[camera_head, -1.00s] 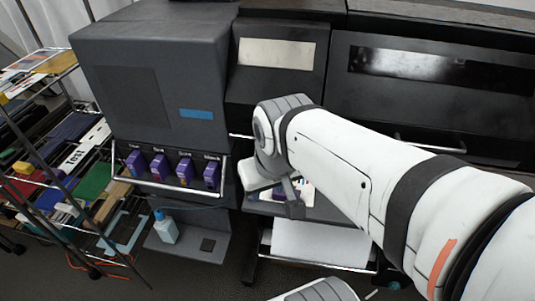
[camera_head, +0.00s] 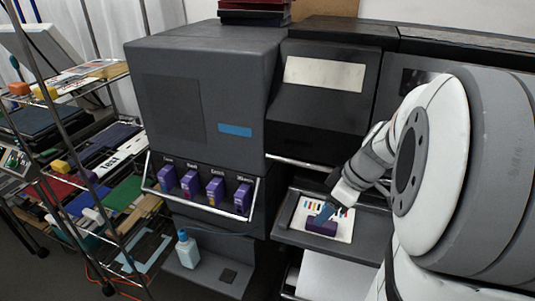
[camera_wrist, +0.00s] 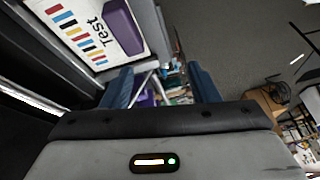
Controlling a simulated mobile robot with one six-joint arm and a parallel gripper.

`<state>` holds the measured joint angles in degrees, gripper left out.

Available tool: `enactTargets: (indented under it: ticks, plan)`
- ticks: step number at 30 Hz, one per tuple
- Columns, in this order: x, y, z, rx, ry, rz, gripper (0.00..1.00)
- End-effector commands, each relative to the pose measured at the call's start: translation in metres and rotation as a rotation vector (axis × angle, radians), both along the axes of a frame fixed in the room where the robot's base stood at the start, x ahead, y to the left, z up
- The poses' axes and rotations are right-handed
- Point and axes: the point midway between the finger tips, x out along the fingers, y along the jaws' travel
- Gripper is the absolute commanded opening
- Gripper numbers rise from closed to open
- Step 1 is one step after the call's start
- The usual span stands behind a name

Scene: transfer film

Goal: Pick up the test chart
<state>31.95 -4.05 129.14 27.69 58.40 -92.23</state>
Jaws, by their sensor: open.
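The test chart (camera_head: 341,214) is a white sheet with coloured bars, lying on the grey tray (camera_head: 360,242) of the dark machine. In the wrist view the chart (camera_wrist: 83,50) shows at the upper left with the word "Test". A purple block (camera_head: 321,228) lies on its near part; the block also shows in the wrist view (camera_wrist: 123,25). My gripper (camera_head: 326,211) appears over the chart by the block in the head view. In the wrist view my gripper (camera_wrist: 161,82) is open with nothing between its blue fingers, and the chart lies beyond the left finger.
A grey cabinet (camera_head: 190,100) with several purple cartridges (camera_head: 191,184) in a railed holder stands left of the tray. A blue-white bottle (camera_head: 187,250) stands below it. A crowded wire rack (camera_head: 100,165) is at the left; a card on it also carries lettering.

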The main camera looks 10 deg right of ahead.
Motion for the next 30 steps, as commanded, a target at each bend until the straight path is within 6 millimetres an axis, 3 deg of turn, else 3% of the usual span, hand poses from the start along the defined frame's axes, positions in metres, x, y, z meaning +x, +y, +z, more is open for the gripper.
enactTargets:
  ticks: [1,3,9,30]
  plan:
    - [0.004,-0.013,-0.016,0.015,-0.027,0.032,0.55]
    - [0.009,-0.026,-0.025,0.028,-0.069,0.082,0.55]
    - [0.016,-0.046,-0.038,0.039,-0.143,0.162,0.55]
    - [0.042,-0.015,-0.102,0.038,-0.151,0.172,0.55]
